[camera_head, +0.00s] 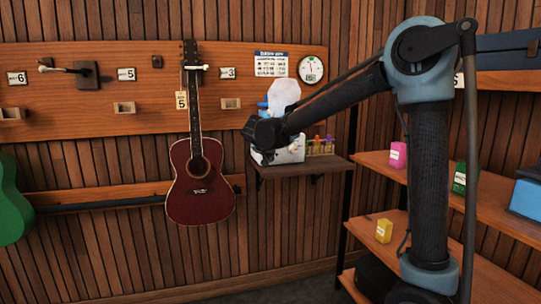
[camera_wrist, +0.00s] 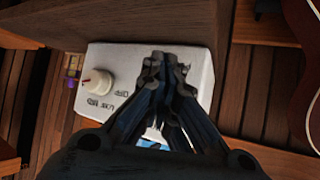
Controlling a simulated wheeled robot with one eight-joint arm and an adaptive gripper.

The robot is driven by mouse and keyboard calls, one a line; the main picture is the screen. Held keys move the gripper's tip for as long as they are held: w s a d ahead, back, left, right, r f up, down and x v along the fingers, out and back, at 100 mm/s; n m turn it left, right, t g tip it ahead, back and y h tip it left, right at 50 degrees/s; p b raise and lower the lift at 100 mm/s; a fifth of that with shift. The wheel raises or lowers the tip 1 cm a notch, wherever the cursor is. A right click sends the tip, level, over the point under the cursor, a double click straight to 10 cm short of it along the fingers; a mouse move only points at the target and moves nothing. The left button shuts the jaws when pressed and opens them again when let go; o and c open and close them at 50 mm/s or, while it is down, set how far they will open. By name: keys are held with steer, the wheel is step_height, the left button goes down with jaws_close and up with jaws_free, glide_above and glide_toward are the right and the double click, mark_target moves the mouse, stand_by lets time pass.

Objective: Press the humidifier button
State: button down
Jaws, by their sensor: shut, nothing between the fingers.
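The humidifier (camera_head: 291,152) is a white box on a small wall shelf, with blue showing above it. In the wrist view its white front panel (camera_wrist: 125,60) shows upside down, with a cream round knob (camera_wrist: 98,82) on the left and small dark markings too small to read. My gripper (camera_wrist: 164,62) is shut and empty, its fingertips over the right part of the panel. In the head view my gripper (camera_head: 258,135) overlaps the humidifier's left side. Whether the tips touch the panel, I cannot tell. No separate button is clear; the fingers hide part of the panel.
The small shelf (camera_head: 318,166) also holds several small coloured bottles (camera_head: 320,146). A red guitar (camera_head: 200,190) hangs on the wall to the left. A whitish plume (camera_head: 284,94) is above the humidifier. Wooden shelves (camera_head: 480,208) with small boxes stand at the right.

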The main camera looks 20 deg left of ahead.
steer(key=shift+w+a, duration=0.2)
steer(key=shift+w, duration=0.15)
stand_by(0.6)
steer(key=shift+s, duration=0.1)
steer(key=shift+s+d, duration=0.5)
steer(key=shift+s, duration=0.2)
steer(key=s+d, duration=0.3)
steer(key=s, duration=0.2)
stand_by(0.5)
steer(key=shift+d, duration=0.1)
